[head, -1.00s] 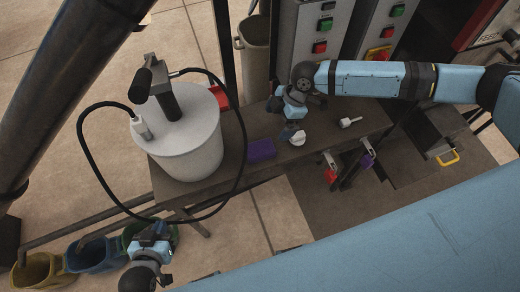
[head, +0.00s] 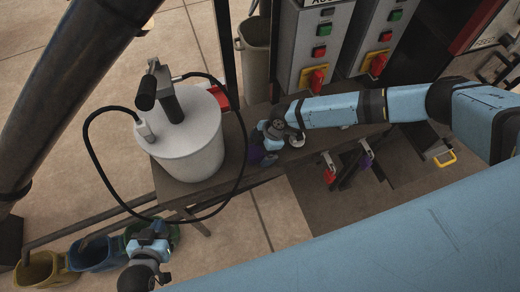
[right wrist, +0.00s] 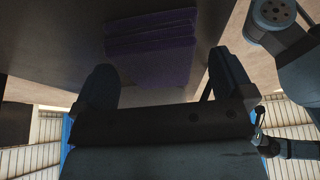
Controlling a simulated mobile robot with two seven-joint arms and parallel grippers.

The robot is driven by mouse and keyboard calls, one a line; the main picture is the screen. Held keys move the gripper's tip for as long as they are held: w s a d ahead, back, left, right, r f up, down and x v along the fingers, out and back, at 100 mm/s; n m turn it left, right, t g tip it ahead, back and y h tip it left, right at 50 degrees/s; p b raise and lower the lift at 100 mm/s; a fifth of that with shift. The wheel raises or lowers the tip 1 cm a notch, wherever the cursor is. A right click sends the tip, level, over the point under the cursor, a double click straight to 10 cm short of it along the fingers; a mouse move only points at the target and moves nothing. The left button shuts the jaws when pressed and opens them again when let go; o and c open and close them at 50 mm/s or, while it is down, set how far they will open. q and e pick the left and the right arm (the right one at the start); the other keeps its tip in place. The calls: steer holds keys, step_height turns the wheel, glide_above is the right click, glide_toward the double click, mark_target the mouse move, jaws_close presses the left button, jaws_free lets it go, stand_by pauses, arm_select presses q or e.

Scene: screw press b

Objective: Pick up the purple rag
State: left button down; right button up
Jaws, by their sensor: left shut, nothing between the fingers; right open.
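The purple rag (head: 256,155) lies folded on the dark bench, mostly hidden behind my right gripper in the head view. The right wrist view shows the folded rag (right wrist: 150,45) ahead of and between the two fingers. My right gripper (head: 264,152) is open and low over the rag; its fingers (right wrist: 162,80) stand either side with nothing held, and I cannot tell whether they touch it. My left gripper (head: 155,232) is shut and empty at the lower left, away from the bench, near the coloured bins.
A white drum (head: 188,150) with a black looping cable (head: 88,150) stands left of the rag. Control boxes (head: 312,45) stand behind. Yellow, blue and green bins (head: 90,255) are at lower left.

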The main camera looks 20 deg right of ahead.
steer(key=shift+f, duration=0.25)
stand_by(0.4)
steer(key=c, duration=1)
steer(key=shift+r, duration=0.1)
steer(key=shift+r, duration=0.4)
step_height(320, 180, up, 20)
steer(key=shift+f+b, duration=0.2)
steer(key=shift+b, duration=0.6)
steer(key=o, duration=0.3)
steer(key=c, duration=0.4)
